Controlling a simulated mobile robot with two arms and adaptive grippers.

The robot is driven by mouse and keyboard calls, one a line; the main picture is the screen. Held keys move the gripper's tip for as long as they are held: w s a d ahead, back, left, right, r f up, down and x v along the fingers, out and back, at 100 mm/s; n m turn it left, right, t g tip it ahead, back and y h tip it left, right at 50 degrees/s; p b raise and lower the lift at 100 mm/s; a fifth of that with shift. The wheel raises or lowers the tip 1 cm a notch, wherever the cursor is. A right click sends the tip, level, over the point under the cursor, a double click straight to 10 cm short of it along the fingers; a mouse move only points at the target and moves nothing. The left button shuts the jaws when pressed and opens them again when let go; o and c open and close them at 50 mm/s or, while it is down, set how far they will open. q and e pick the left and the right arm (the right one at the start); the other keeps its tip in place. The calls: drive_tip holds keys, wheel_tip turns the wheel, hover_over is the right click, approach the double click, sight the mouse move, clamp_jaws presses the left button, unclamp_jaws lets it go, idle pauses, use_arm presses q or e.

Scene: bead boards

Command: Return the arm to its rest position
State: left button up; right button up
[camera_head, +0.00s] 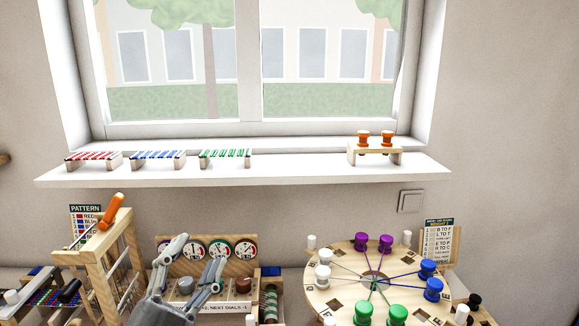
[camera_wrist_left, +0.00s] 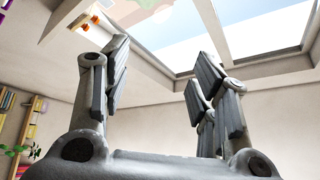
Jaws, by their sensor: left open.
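My left gripper (camera_head: 190,275) is in the lower left of the head view, in front of the wooden dial board (camera_head: 237,270). Its two fingers are spread apart and point upward, with nothing between them. In the left wrist view the same gripper (camera_wrist_left: 160,90) is open and empty, with the window and wall behind it. My right gripper is in neither view.
A wooden frame (camera_head: 127,225) with an orange-handled tool (camera_head: 111,211) stands left of the gripper. A round wooden board (camera_head: 318,300) with coloured pegs is at right. The windowsill (camera_head: 300,172) holds small bead racks and an orange-pegged stand (camera_head: 375,153).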

use_arm(q)
drive_tip(key=s+a+f+n+g+y, duration=0.2)
drive_tip(key=f+n+g+y, duration=0.1)
drive_tip(key=f, duration=0.4)
drive_tip(key=s+a+f+n+g+y, duration=0.1)
drive_tip(key=a+f+n+g+y, duration=0.2)
drive_tip(key=f, duration=0.5)
drive_tip(key=s+a+f+n+g+y, duration=0.2)
drive_tip(key=f+n, duration=0.2)
drive_tip(key=f, duration=0.3)
drive_tip(key=s+d+f+n+g+h, duration=0.1)
drive_tip(key=s+d+f+g, duration=0.1)
drive_tip(key=s+f+g, duration=1.2)
drive_tip(key=s+f+t, duration=0.1)
drive_tip(key=s+f, duration=0.3)
drive_tip(key=f, duration=1)
drive_tip(key=s+f+t, duration=0.1)
drive_tip(key=s+f, duration=0.2)
drive_tip(key=f, duration=1.2)
drive_tip(key=s+a+f, duration=0.3)
drive_tip(key=s+f, duration=1.1)
drive_tip(key=s, duration=0.2)
drive_tip(key=shift+f+g, duration=0.15)
drive_tip(key=shift+g, duration=0.25)
